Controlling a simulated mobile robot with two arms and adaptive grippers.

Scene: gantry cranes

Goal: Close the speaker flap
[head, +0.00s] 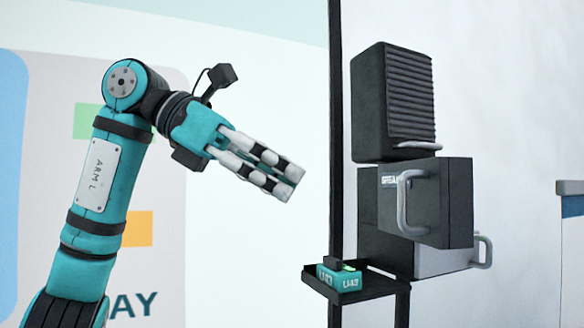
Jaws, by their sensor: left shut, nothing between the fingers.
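A dark box with white lettering starting "SPEAK" (390,181) is part of a stack at the right in the head view. A dark panel (428,206) with a grey C-shaped handle (402,205) stands out at its front and looks like the speaker flap. I cannot tell exactly how far it is open or where its hinge is. My left gripper (286,181) is shut and empty. It points right and slightly down, left of the dark pole and apart from the handle and box. My right gripper is not in view.
A ribbed dark unit (395,100) sits above the lettered box. A grey case (447,262) with a handle is below. A small shelf (345,293) holds a teal device (340,278). A dark pole (336,130) stands between my gripper and the stack.

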